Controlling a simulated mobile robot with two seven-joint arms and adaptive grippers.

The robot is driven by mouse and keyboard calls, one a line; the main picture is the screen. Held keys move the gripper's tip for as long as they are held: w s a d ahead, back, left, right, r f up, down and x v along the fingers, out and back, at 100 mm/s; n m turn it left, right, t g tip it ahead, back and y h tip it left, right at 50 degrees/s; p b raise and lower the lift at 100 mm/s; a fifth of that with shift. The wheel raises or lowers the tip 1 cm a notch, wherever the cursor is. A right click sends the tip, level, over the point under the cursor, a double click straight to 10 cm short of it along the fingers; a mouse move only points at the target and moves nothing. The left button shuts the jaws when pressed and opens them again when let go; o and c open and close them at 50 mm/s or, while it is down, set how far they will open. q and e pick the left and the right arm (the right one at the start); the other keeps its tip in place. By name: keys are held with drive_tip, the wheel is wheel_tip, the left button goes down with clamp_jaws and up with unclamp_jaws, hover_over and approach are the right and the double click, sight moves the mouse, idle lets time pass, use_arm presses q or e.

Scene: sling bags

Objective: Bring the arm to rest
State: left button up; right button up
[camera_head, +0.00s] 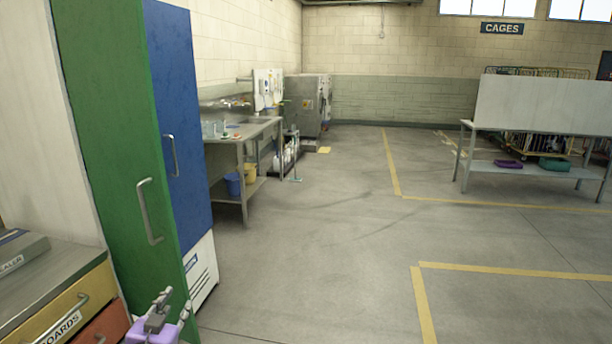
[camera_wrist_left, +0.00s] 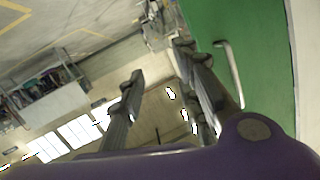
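My left gripper (camera_head: 172,303), with a purple body, is at the bottom left of the head view, in front of the tall green cabinet door. In the left wrist view its two dark fingers (camera_wrist_left: 158,62) stand apart with nothing between them. The green door and its handle (camera_wrist_left: 230,72) show beside the right-hand finger there; I cannot tell how close they are. My right gripper is in neither view.
A green cabinet (camera_head: 115,130) and a blue one (camera_head: 182,110) stand at left, beside a drawer unit (camera_head: 65,315). A steel sink table (camera_head: 245,130) and a grey bench (camera_head: 540,165) stand farther back. The middle floor (camera_head: 320,230) is clear.

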use_arm(q)
drive_tip(key=s+d+f+g, duration=0.1)
drive_tip(key=s+d+f, duration=0.2)
drive_tip(key=s+f, duration=0.3)
drive_tip(key=s+d+f+g+h+p, duration=0.15)
drive_tip(key=s+f, duration=0.25)
drive_tip(key=s, duration=0.4)
drive_tip(key=s+d+f+g, duration=0.1)
drive_tip(key=s+d+f, duration=0.3)
drive_tip(key=s+f, duration=0.2)
drive_tip(key=s+d+f+g, duration=0.2)
drive_tip(key=s+f, duration=0.2)
drive_tip(key=s, duration=0.7)
drive_tip(key=s+d+f+n+g, duration=0.1)
drive_tip(key=s+f, duration=0.3)
drive_tip(key=s, duration=0.8)
drive_tip(key=shift+s+d+n+g+p, duration=0.25)
drive_tip(key=shift+d+n+g+p, duration=0.1)
drive_tip(key=shift+d, duration=0.15)
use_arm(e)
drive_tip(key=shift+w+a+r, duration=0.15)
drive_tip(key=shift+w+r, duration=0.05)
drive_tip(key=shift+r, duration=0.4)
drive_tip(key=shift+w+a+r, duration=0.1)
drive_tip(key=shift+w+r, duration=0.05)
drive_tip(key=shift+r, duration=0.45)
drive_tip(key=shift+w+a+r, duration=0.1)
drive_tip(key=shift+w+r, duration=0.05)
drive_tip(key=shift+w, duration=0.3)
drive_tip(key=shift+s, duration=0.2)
